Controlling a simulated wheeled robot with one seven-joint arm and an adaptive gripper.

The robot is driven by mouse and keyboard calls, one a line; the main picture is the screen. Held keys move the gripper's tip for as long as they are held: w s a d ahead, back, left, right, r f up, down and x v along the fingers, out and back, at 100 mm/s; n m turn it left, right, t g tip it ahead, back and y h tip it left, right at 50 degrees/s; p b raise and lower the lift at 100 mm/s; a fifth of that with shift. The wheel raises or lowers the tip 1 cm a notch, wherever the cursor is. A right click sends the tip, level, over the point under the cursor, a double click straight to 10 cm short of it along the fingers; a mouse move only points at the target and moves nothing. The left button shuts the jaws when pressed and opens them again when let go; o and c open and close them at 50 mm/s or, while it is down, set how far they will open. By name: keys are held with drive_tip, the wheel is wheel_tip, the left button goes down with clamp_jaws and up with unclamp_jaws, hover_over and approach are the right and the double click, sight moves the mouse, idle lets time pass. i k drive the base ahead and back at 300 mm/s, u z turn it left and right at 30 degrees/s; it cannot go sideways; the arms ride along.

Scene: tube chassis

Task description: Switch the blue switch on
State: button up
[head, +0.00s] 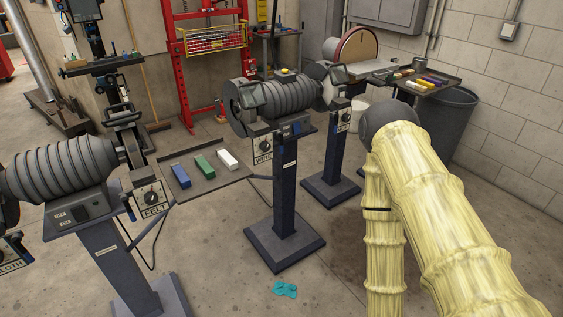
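A small control with blue on it (291,129) sits on the front of the middle bench grinder (275,98), above its dark blue pedestal (284,190). It looks like a switch, but it is too small to tell its position. A dark switch box (80,211) shows on the front of the left polishing machine (62,172). My arm, in a pale yellow sleeve, fills the right side of the view. My gripper is not visible.
A tray (205,187) between the machines holds blue, green and white bars. A teal cloth (284,289) lies on the floor before the middle pedestal. A disc sander (356,46), a loaded side tray (440,82) and a grey bin (450,115) stand at the back right.

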sight(297, 127)
drive_tip(key=z, duration=0.45)
drive_tip(key=k, duration=0.6)
drive_tip(key=z, duration=0.25)
drive_tip(key=i, duration=0.95)
drive_tip(key=u, duration=0.75)
drive_tip(key=i, duration=0.3)
drive_tip(key=u, duration=0.3)
